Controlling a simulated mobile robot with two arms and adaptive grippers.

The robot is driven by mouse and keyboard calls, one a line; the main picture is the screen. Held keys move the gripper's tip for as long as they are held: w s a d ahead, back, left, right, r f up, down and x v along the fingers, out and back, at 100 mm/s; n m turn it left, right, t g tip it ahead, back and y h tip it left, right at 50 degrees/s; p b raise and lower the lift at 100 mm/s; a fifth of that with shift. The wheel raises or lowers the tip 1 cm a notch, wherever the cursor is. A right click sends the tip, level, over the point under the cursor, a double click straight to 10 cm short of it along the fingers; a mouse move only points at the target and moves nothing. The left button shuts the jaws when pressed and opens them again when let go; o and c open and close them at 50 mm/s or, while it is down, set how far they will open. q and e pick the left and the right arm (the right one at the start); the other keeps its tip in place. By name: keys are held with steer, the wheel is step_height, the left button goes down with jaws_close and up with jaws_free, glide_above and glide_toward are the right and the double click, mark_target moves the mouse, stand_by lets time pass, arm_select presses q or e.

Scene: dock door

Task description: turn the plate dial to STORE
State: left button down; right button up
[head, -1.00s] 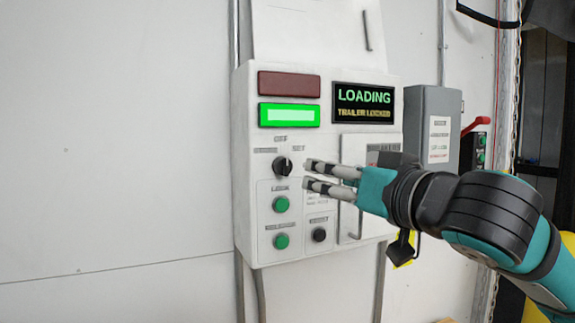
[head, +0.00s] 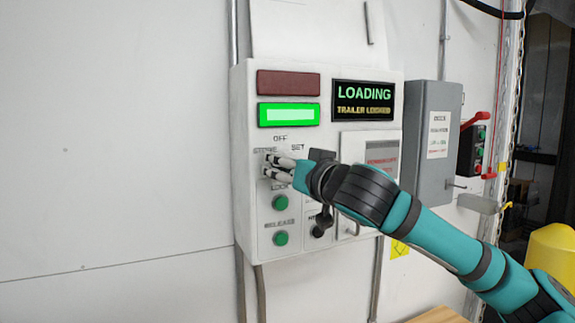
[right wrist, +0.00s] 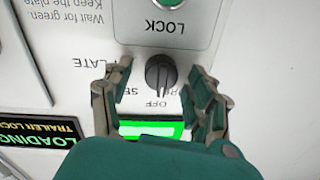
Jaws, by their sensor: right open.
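The plate dial (right wrist: 160,75) is a black round knob with a raised grip on the white control panel (head: 250,210). OFF, SET and STORE labels surround it. My right gripper (head: 268,165) is open at the dial, one finger on each side of the knob, with small gaps visible in the right wrist view. In the head view the fingers hide most of the dial. My left gripper is not in view.
Green LOCK (head: 279,202) and RELEASE (head: 280,238) buttons sit below the dial. A lit green lamp (head: 289,115), a dark red lamp (head: 288,83) and a LOADING display (head: 363,100) are above. A grey box (head: 430,125) with a red lever stands to the right.

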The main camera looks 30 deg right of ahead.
steer(key=c, duration=1.1)
steer(key=shift+c, duration=0.2)
